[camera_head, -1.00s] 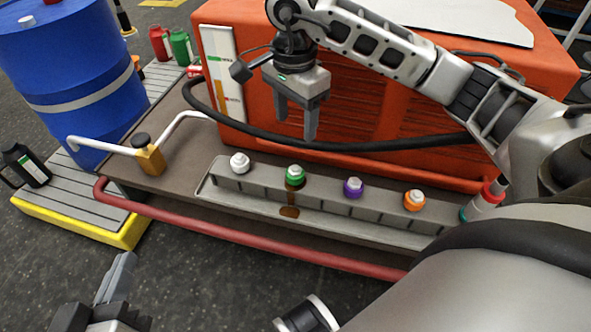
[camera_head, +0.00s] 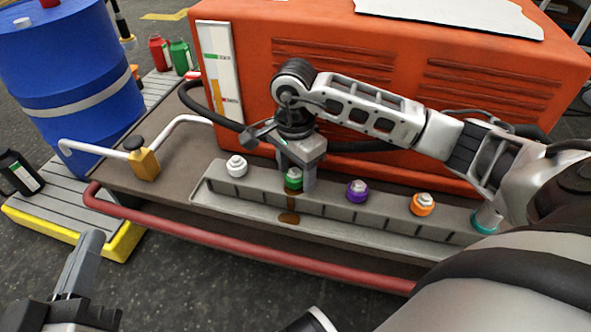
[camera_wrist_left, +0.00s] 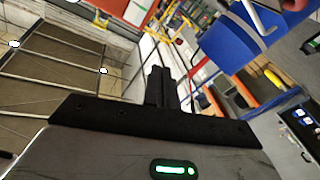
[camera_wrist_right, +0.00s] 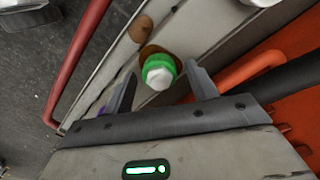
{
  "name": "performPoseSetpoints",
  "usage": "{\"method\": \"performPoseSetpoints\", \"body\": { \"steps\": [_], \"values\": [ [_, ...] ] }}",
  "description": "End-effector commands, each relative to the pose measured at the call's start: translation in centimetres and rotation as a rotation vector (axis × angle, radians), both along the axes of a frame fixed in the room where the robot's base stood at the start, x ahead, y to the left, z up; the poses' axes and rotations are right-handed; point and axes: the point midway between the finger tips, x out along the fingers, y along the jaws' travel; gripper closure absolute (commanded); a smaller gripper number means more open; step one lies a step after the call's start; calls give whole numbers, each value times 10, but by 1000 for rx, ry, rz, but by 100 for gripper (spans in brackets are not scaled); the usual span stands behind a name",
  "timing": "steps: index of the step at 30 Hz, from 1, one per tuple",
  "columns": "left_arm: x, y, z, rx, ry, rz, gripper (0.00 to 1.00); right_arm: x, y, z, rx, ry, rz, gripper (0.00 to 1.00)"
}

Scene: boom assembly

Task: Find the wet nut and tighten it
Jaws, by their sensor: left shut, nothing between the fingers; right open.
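The nut with the green collar (camera_head: 293,183) sits on the manifold block, with a brown wet streak below it and a brown puddle (camera_head: 289,218) on the tray. My right gripper (camera_head: 296,184) is open, its fingers around the green nut from above. In the right wrist view the green nut with its white hex top (camera_wrist_right: 159,72) lies between and a little beyond the open fingertips. Nuts with white (camera_head: 237,166), purple (camera_head: 357,190) and orange (camera_head: 423,204) collars stand in the same row; no streak shows under them. My left gripper (camera_head: 88,250) is shut and empty, away from the block.
A teal-collared fitting (camera_head: 486,220) stands at the row's right end. A black hose (camera_head: 230,122) runs behind the row, before the orange housing (camera_head: 340,60). A red rail (camera_head: 240,240) edges the front.

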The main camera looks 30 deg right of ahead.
Motion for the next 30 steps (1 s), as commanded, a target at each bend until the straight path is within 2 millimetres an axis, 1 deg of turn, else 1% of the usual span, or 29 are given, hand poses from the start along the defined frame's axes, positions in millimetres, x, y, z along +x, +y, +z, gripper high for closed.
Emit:
{"method": "performPoseSetpoints", "body": {
  "steps": [2,5,6,7,17,22,30],
  "values": [
    [0,0,0,1,1,0,100,0,0,0,0,0,0,42],
    [0,0,0,1,1,0,100,0,0,0,0,0,0,68],
    [0,0,0,1,1,0,100,0,0,0,0,0,0,79],
    [0,0,0,1,1,0,100,0,0,0,0,0,0,87],
    [-1,-1,0,-3,17,-7,100,0,0,2,0,1,-34,87],
    [-4,-2,-4,-16,68,-18,100,0,0,3,0,2,-118,87],
    [-14,-4,-18,-46,196,-24,100,-1,0,3,0,1,-307,87]
  ]
}}
